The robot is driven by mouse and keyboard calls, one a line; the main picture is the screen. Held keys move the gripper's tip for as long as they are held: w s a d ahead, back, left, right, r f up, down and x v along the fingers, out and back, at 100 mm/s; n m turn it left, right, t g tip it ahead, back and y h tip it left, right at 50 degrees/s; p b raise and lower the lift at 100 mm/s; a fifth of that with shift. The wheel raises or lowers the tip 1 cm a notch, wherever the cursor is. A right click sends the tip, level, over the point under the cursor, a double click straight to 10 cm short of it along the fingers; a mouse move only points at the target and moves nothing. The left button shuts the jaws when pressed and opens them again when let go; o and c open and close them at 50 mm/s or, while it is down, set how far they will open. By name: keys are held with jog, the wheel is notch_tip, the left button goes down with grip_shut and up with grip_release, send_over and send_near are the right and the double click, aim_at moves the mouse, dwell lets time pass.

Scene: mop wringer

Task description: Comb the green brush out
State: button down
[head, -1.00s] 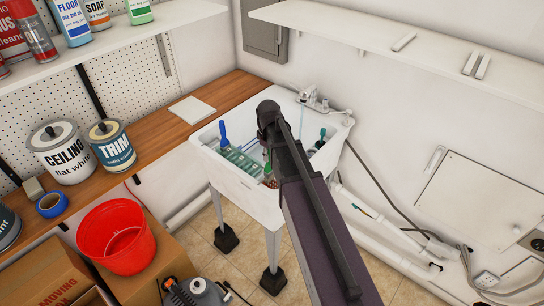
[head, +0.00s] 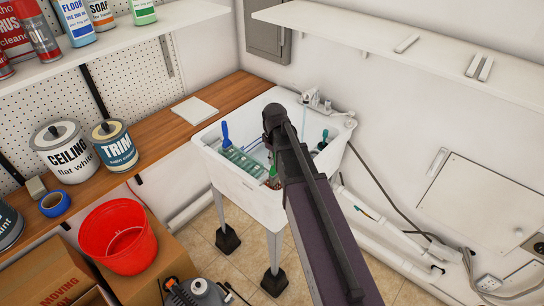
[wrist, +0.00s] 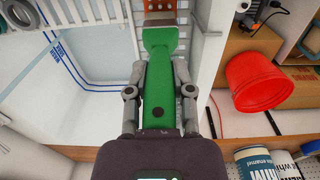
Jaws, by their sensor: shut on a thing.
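My gripper (wrist: 159,76) is shut on the green brush (wrist: 160,48) by its flat handle, which has a dark hole at the near end. A grey metal band sits at the far end of the handle in the wrist view. Beyond it is an orange-brown part with pale spots, cut off by the frame edge. In the head view, the green brush (head: 272,171) shows with a reddish-brown end low inside the white sink (head: 247,190). My arm hides most of the gripper there. A green ridged board (head: 240,160) lies in the sink left of the brush.
A blue-handled tool (head: 225,133) stands at the sink's left, and a dark green-handled one (head: 322,140) at its right. The faucet (head: 315,101) is at the back rim. A red bucket (head: 118,237) sits on a box at front left. Paint cans (head: 64,150) stand on the wooden counter.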

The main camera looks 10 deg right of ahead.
jog(key=shift+s+d, duration=0.1)
jog(key=shift+s, duration=0.1)
dwell(0.3)
jog(key=shift+s+d+r, duration=0.1)
jog(key=shift+s+d, duration=0.5)
jog(key=shift+s, duration=0.2)
jog(key=shift+w, duration=0.1)
jog(key=shift+w+a, duration=0.5)
jog(key=shift+w, duration=0.2)
jog(key=shift+w+a, duration=0.1)
jog(key=shift+a, duration=0.05)
jog(key=shift+w, duration=0.1)
jog(key=shift+w+a, duration=0.65)
jog(key=shift+w, duration=0.15)
